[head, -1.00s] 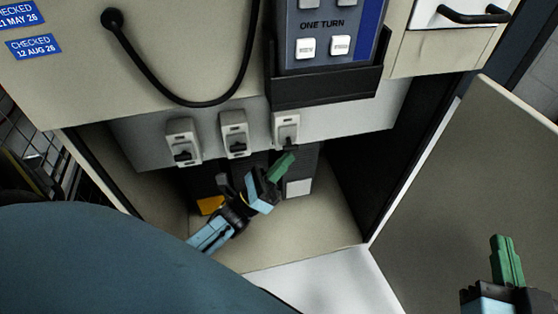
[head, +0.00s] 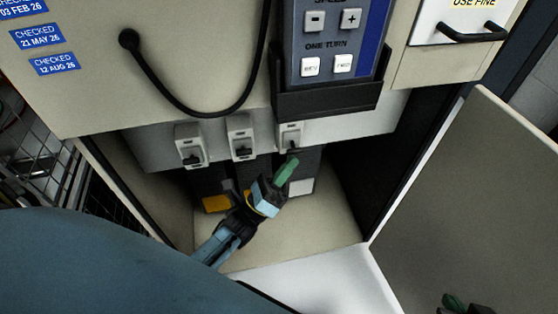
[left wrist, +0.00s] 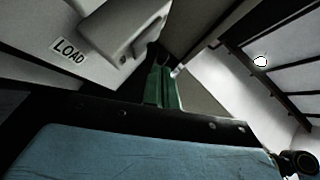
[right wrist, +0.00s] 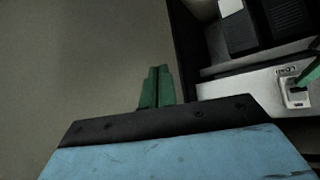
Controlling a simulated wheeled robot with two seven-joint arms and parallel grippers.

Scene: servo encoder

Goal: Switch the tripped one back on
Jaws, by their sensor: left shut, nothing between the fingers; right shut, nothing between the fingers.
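Three grey switches hang in a row under the panel in the head view: a left one (head: 190,146), a middle one (head: 241,137) and a right one (head: 290,134). The left and middle ones show dark levers low on their faces; the right one's lever is hard to read. My left gripper (head: 286,170) is shut and empty, its green fingertips just below the right switch. In the left wrist view the fingers (left wrist: 162,85) are beside a pale switch body (left wrist: 120,28); contact is unclear. My right gripper (head: 455,302) is shut and empty at the bottom right; its fingers show in the right wrist view (right wrist: 157,87).
An open cabinet door (head: 470,190) stands at the right. A control pendant (head: 330,45) sits in a black holder above the right switch. A black cable (head: 185,108) loops above the switches. A LOAD label (left wrist: 69,50) shows in the left wrist view.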

